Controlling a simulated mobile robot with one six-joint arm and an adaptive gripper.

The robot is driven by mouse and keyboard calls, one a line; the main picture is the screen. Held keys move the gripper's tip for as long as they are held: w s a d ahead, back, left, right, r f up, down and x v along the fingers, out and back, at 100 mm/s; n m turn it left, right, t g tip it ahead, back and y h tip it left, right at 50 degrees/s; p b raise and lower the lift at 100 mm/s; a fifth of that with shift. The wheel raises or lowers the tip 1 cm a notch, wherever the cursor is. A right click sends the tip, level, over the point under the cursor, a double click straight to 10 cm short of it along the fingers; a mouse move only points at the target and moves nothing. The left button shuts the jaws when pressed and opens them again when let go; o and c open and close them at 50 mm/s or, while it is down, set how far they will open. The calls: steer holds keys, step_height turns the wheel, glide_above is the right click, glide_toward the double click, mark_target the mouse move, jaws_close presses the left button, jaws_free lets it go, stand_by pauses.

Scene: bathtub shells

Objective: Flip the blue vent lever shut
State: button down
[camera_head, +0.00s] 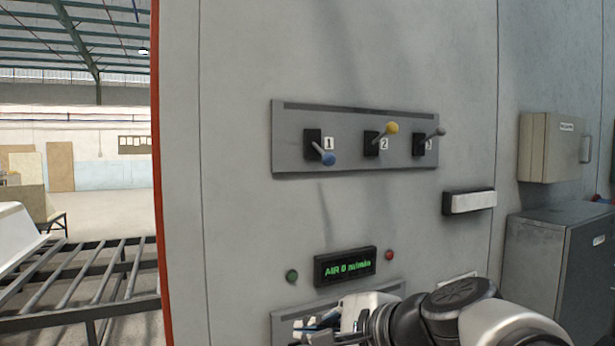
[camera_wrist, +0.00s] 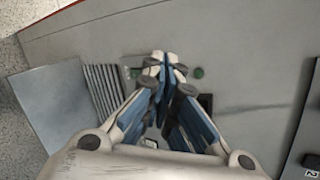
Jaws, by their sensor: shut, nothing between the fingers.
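The blue lever (camera_head: 328,159) is the left one on a grey switch plate (camera_head: 355,160), beside the label 1. Its knob points down and to the right of its black base. My gripper (camera_head: 318,328) is well below the plate, near the bottom of the head view, and apart from the lever. In the wrist view my gripper (camera_wrist: 163,62) has its fingers shut together with nothing held. The blue lever is not seen in the wrist view.
The yellow lever (camera_head: 391,128) and the grey lever (camera_head: 439,131) point up. A display (camera_head: 345,267) reads AIR 0 m/min, between a green button (camera_head: 292,276) and a red button (camera_head: 389,255). A white-fronted bar (camera_head: 470,202) juts out at right.

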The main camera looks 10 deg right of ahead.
mark_target(323, 155)
steer(key=w+d+r+m+t+h+p, duration=0.1)
steer(key=w+d+r+m+t+p, duration=0.1)
steer(key=w+d+r+m, duration=0.3)
steer(key=w+d+r+m+t+h+p, duration=0.1)
steer(key=w+d+r+m+t+p, duration=0.2)
steer(key=r, duration=1)
steer(key=w+d+m+p, duration=0.1)
steer(key=w+d+m, duration=0.2)
steer(key=w+m, duration=0.2)
steer(key=shift+m+t, duration=0.3)
steer(key=shift+m, duration=0.1)
steer(key=shift+w, duration=0.1)
steer(key=shift+w+a, duration=0.1)
steer(key=w+a+r+p, duration=0.2)
steer(key=w+a+p, duration=0.1)
steer(key=w, duration=0.5)
steer(key=shift+w+r, duration=0.15)
steer(key=shift+r, duration=0.25)
